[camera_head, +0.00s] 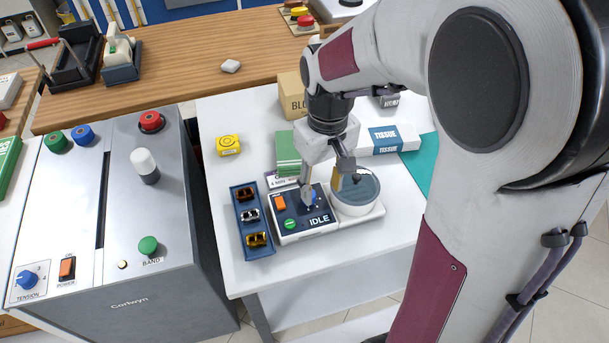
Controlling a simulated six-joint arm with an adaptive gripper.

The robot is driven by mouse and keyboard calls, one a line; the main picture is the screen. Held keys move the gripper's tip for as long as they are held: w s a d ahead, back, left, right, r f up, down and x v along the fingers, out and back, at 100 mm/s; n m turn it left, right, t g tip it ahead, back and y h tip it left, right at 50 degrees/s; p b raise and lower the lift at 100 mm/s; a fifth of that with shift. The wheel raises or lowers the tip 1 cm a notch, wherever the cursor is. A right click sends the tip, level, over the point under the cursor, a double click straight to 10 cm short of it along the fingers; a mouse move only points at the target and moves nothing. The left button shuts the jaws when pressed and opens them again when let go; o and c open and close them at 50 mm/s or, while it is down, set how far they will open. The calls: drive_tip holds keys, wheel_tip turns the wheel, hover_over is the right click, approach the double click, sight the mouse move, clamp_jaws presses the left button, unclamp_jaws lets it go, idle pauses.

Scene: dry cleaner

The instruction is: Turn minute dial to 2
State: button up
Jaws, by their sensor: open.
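The device with the dial (287,239) is a dark-faced panel in a white housing on the white table, with an orange switch, a green button and a display reading IDLE. A small blue dial (313,201) shows on the panel, partly hidden by my gripper. Its setting is too small and covered to read. My gripper (322,193) is open and points down over the panel, one finger beside the blue dial and the other to its right. I cannot tell whether the fingers touch the dial.
A blue tray (258,252) with several small parts lies left. Behind are green cards (287,150), a cardboard box (291,98) and a tissue box (388,139). A large grey machine (178,268) stands left.

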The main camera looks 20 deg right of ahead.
drive_tip(key=w+f+n, duration=0.1)
drive_tip(key=w, duration=0.1)
drive_tip(key=w+f+n, duration=0.1)
drive_tip(key=w, duration=0.1)
drive_tip(key=w+f+n, duration=0.1)
drive_tip(key=w, duration=0.2)
drive_tip(key=shift+f, duration=0.25)
drive_tip(key=shift+w+r+n, duration=0.15)
drive_tip(key=shift+n, duration=0.55)
drive_tip(key=shift+a+f, duration=0.15)
drive_tip(key=shift+f, duration=3.75)
drive_tip(key=c, duration=1.1)
